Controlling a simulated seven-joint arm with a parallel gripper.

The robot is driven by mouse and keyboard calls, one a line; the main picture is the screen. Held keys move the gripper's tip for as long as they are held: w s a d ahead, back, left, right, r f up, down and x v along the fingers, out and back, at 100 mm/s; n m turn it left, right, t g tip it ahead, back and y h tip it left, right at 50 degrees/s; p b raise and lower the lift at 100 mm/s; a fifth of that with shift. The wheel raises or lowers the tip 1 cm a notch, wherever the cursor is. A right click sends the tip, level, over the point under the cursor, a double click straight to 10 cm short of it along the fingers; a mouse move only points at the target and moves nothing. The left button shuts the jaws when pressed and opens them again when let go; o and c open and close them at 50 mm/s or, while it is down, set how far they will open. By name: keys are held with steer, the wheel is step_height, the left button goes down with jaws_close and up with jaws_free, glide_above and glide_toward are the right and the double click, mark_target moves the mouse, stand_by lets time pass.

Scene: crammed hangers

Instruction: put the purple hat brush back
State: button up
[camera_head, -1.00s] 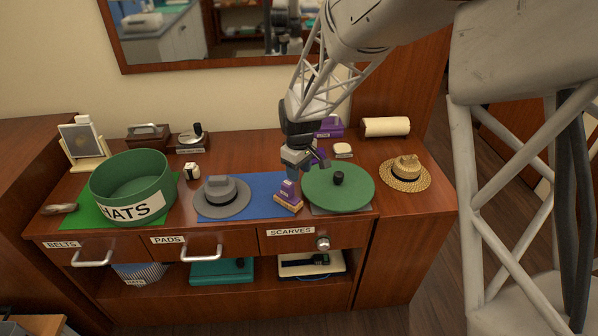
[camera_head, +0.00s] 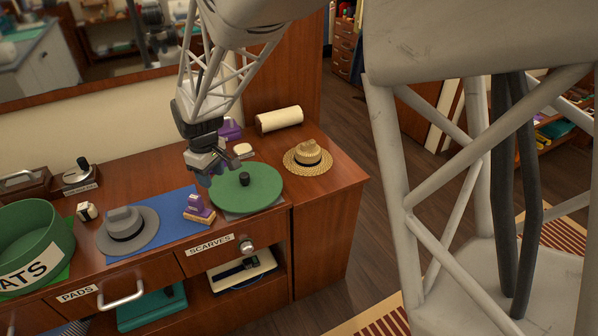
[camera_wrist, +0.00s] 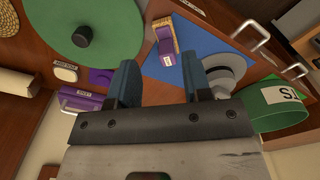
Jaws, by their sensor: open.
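The purple hat brush (camera_head: 198,206) has a purple handle above a tan base. It sits on the right end of the blue mat (camera_head: 170,203), beside the round green lid (camera_head: 265,190). It also shows at the top of the wrist view (camera_wrist: 166,46). My gripper (camera_head: 205,178) is open and empty, above the table behind the brush and by the lid's left edge. In the wrist view its two fingers (camera_wrist: 160,82) are spread apart. A labelled purple block (camera_head: 229,131) stands at the back. A smaller purple piece (camera_wrist: 101,77) lies near it, partly hidden.
A grey hat (camera_head: 126,226) lies on the blue mat. The green HATS tub (camera_head: 30,240) is at the left. A straw hat (camera_head: 308,156) and a cream roll (camera_head: 279,118) are at the right, with bare tabletop around them. A black knob (camera_head: 244,179) rises from the lid.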

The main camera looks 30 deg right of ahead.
steer(key=s+d+r+m+t, duration=0.1)
steer(key=s+d+r+m, duration=0.15)
steer(key=s+r, duration=0.45)
steer(key=s+d+r+m, duration=0.2)
steer(key=s+d+r, duration=0.15)
steer(key=s, duration=0.45)
steer(key=s+d+r+m, duration=0.1)
steer(key=s, duration=0.7)
steer(key=s+d+r+m+t, duration=0.1)
steer(key=s+r+m, duration=0.1)
steer(key=s, duration=0.6)
steer(key=shift+d, duration=0.4)
